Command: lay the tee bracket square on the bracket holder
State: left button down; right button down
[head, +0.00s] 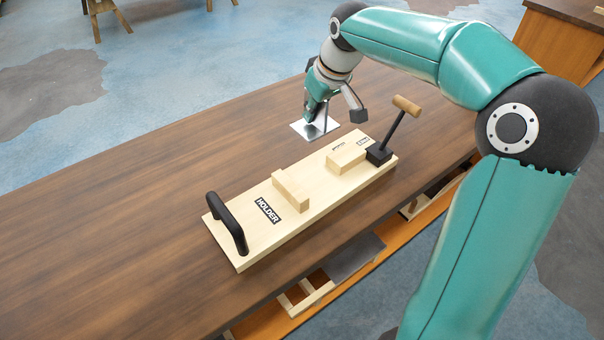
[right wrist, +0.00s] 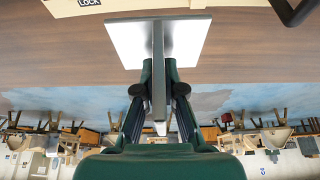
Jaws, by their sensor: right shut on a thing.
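The tee bracket (head: 312,129) is a pale metal plate with an upright web. My right gripper (head: 321,108) is shut on the web, with the plate below the fingers. In the right wrist view the bracket's plate (right wrist: 185,42) shows beyond the gripper (right wrist: 158,85), with the web between the fingers. The bracket holder (head: 254,228) is a light wooden board marked HOLDER, lying on the table. The bracket is behind the holder's far long edge, not over it in the head view; its height above the table is hard to tell. My left gripper is out of view.
The holder carries two wooden blocks (head: 290,190) (head: 347,158), a black handle (head: 227,223) at its left end and a wooden-knobbed lever (head: 400,117) at its right. The dark wooden table (head: 130,220) is clear to the left. Items lie on a shelf below.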

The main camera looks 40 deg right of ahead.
jog(key=f, duration=1.4)
jog(key=shift+w+a+f, duration=0.25)
jog(key=shift+w+a, duration=0.1)
jog(key=shift+f, duration=2.25)
jog(key=c, duration=1.3)
grip_release()
jog(key=v, duration=1.2)
jog(key=shift+s, duration=0.1)
